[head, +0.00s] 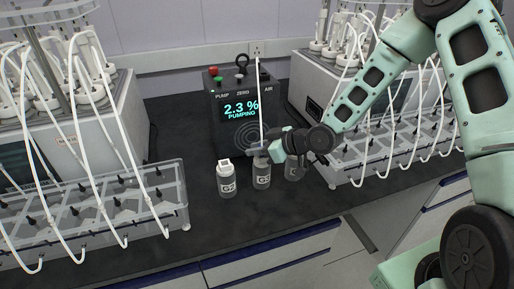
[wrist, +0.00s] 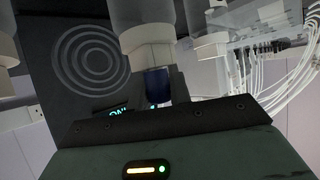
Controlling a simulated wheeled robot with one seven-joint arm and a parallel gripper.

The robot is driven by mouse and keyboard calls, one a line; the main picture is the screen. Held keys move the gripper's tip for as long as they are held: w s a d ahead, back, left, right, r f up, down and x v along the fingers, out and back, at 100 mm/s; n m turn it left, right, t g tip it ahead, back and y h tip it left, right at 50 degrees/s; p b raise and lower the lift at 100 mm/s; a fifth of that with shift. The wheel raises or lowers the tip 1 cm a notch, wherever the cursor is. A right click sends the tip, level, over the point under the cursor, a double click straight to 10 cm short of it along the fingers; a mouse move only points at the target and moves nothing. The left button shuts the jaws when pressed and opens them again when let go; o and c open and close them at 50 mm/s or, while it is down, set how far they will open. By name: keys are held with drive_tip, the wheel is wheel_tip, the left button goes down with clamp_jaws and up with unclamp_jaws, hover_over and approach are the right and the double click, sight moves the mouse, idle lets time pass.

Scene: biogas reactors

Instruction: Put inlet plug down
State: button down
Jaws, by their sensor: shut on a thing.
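My gripper (head: 264,153) is just above the middle bottle (head: 262,177). It is shut on the inlet plug, a small dark blue piece (wrist: 157,86) in the wrist view. There the plug lines up with the white neck of a bottle (wrist: 148,45); I cannot tell whether it touches or sits in it. In the head view the plug is hidden at my fingertips. A thin white tube (head: 261,110) runs down to that spot.
A bottle with a white cap (head: 226,180) stands to the left and another (head: 295,168) stands partly behind my gripper. The black pump box (head: 231,125) reads 2.3 % PUMPING. Clear racks with white tubes stand left (head: 175,213) and right (head: 345,180). The front counter strip is clear.

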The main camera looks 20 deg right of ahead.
drive_tip(key=shift+f, duration=0.2)
drive_tip(key=c, duration=1.3)
unclamp_jaws()
drive_tip(key=shift+r, duration=0.1)
